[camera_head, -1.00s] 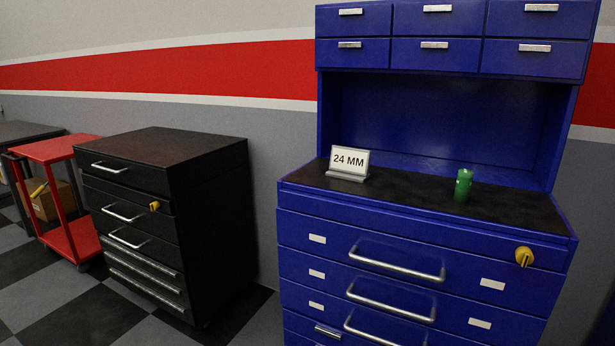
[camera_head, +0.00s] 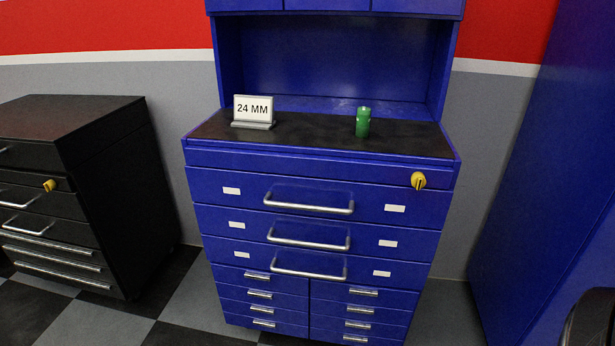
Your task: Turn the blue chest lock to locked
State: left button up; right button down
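The blue chest (camera_head: 320,197) stands in the middle of the head view, with a dark worktop and several drawers with silver handles. Its yellow lock (camera_head: 418,180) is at the upper right of the chest's front, above the top drawer's right label. A dark slot or edge shows on the lock, but it is too small to tell its exact setting. Neither of my grippers is in view, and nothing touches the lock.
A "24 MM" sign (camera_head: 253,110) and a green cylinder (camera_head: 363,122) stand on the worktop. A black chest (camera_head: 95,150) with its own yellow lock (camera_head: 49,185) stands at left. A tall blue surface (camera_head: 540,170) rises at right. Checkered floor (camera_head: 185,310) shows between the chests.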

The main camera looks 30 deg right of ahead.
aim_at(418, 179)
jog(key=z, duration=0.8)
jog(key=i, duration=0.65)
jog(key=z, duration=0.75)
